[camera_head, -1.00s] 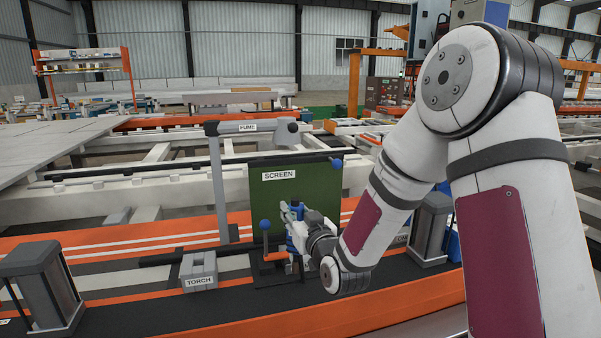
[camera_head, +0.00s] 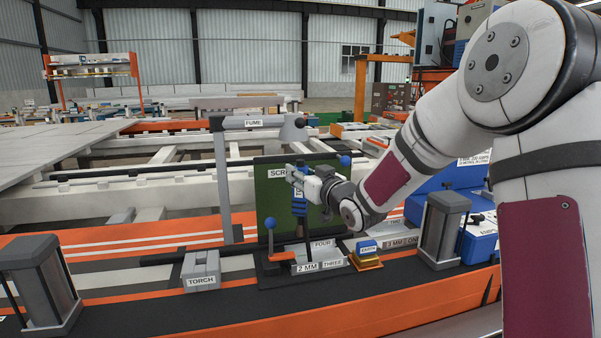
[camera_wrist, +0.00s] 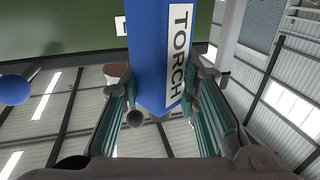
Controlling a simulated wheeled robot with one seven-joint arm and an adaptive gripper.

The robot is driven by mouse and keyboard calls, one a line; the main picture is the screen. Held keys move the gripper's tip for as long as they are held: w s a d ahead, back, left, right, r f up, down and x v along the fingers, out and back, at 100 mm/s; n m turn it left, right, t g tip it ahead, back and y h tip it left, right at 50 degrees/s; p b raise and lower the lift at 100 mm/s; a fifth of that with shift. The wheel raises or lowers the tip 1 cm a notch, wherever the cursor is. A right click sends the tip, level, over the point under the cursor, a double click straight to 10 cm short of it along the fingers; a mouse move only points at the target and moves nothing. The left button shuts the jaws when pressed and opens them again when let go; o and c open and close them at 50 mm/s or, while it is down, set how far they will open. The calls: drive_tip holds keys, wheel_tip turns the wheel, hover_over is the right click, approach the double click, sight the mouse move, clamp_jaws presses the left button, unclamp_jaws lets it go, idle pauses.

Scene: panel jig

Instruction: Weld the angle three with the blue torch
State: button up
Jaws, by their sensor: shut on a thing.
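My gripper (camera_head: 296,183) is shut on the blue torch (camera_head: 299,206), in front of the green screen. The torch hangs upright, its thin dark nozzle reaching down close to the angle plates; I cannot tell whether its tip touches them. In the wrist view the blue torch body (camera_wrist: 150,50), labelled TORCH, sits between both fingers of my gripper (camera_wrist: 163,105). The grey angle labelled THREE (camera_head: 332,264) is low in the jig, beside the 2 MM label (camera_head: 308,268). A plate labelled FOUR (camera_head: 322,244) stands behind it.
An orange lever with a blue knob (camera_head: 270,224) stands left of the angles. The yellow and blue EARTH piece (camera_head: 368,250) sits at right. The grey TORCH rest (camera_head: 201,270) is empty. The green SCREEN (camera_head: 271,200) and FUME arm (camera_head: 222,180) stand behind; grey posts (camera_head: 441,230) flank the jig.

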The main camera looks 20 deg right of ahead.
sight(304, 205)
drive_tip(key=shift+f+b, duration=1.85)
drive_tip(key=shift+f, duration=0.95)
drive_tip(key=shift+f+b, duration=0.4)
drive_tip(key=shift+f, duration=0.1)
drive_tip(key=shift+f+b, duration=0.75)
drive_tip(key=shift+b, duration=0.1)
drive_tip(key=shift+d, duration=2.15)
idle(1.7)
